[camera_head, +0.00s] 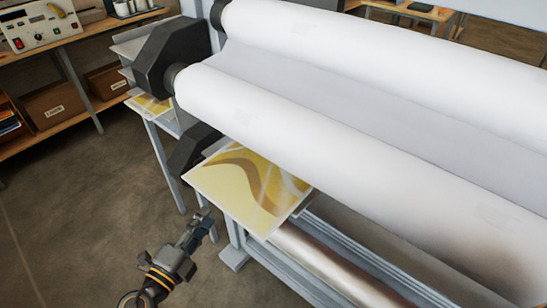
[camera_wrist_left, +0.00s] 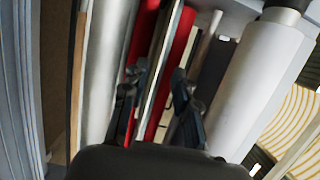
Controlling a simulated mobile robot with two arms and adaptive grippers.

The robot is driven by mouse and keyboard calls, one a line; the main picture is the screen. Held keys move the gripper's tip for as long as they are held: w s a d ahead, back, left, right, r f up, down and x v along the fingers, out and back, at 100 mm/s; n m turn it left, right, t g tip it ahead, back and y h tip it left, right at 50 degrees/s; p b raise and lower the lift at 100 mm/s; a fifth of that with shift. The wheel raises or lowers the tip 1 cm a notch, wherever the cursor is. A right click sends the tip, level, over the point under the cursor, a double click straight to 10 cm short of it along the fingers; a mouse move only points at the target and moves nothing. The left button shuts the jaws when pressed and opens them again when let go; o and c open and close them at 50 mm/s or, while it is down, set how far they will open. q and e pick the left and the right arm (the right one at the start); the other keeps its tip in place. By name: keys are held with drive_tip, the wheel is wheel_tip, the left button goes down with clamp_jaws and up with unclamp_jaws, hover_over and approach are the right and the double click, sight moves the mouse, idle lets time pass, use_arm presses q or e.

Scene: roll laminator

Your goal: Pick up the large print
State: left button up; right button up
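The large print (camera_head: 232,186), with yellow, white and brown curves, sticks out flat from under the white rolls at the laminator's front left. Its right part is hidden by the roll. My left gripper (camera_head: 204,219) is low in front of the print's near left edge, apart from it in the head view. In the left wrist view its two fingers (camera_wrist_left: 156,88) stand apart, with red and pale strips visible beyond the gap. A striped yellow and white surface (camera_wrist_left: 297,125) shows at that view's right edge; I cannot tell whether it is this print. My right gripper is not in view.
The laminator has large white rolls (camera_head: 330,130), a dark end housing (camera_head: 168,58) and grey frame legs (camera_head: 237,240). Another yellow print (camera_head: 150,106) lies on a stand behind it. Shelves with boxes (camera_head: 52,105) stand at left. The floor (camera_head: 80,200) there is clear.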

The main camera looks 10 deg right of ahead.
sight(218, 198)
use_arm(q)
drive_tip(key=x, duration=0.8)
drive_tip(key=shift+a, duration=0.15)
drive_tip(key=shift+c, duration=0.2)
clamp_jaws()
